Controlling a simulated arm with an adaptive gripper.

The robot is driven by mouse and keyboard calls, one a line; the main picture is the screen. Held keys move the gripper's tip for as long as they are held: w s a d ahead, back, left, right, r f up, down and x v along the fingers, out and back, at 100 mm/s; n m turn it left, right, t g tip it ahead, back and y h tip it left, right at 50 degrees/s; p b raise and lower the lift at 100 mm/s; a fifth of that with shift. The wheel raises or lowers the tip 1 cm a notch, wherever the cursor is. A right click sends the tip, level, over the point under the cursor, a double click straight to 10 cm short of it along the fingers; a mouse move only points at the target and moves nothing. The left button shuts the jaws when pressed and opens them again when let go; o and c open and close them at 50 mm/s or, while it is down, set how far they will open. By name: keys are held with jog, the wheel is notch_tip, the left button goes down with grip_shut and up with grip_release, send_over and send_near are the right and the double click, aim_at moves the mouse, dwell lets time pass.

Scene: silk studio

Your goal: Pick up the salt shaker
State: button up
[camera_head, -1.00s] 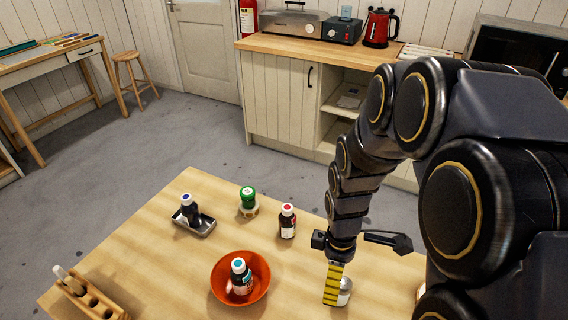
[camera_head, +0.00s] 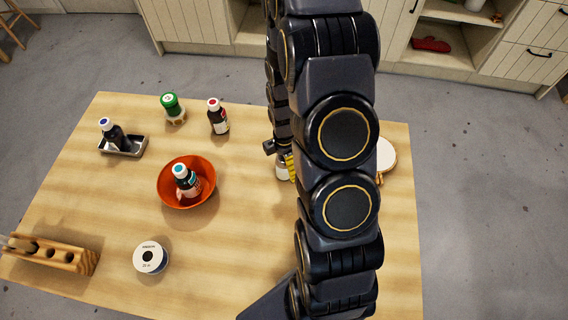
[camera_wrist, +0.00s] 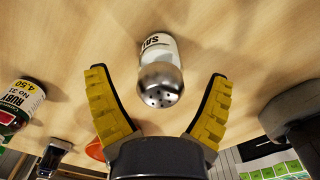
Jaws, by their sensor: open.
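The salt shaker (camera_wrist: 160,80) has a silver domed cap with holes and a white body with dark lettering. In the wrist view it lies between the tips of the yellow-padded fingers of my gripper (camera_wrist: 158,85). The fingers are apart, with a visible gap on each side of the shaker. In the head view the shaker (camera_head: 282,171) stands on the wooden table (camera_head: 235,245), partly hidden by my gripper (camera_head: 287,162) and arm. My arm also hides part of the gripper there.
An orange bowl (camera_head: 206,190) holds a teal-capped bottle (camera_head: 186,180). A red-capped bottle (camera_head: 217,117), green-capped container (camera_head: 172,106), metal tray (camera_head: 133,146) with a dark bottle, round tin (camera_head: 150,257) and wooden rack (camera_head: 75,257) stand left. A white round object (camera_head: 386,155) is partly behind my arm.

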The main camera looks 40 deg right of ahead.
jog(key=shift+f, duration=1.05)
jog(key=c, duration=1.2)
jog(key=shift+r, duration=0.1)
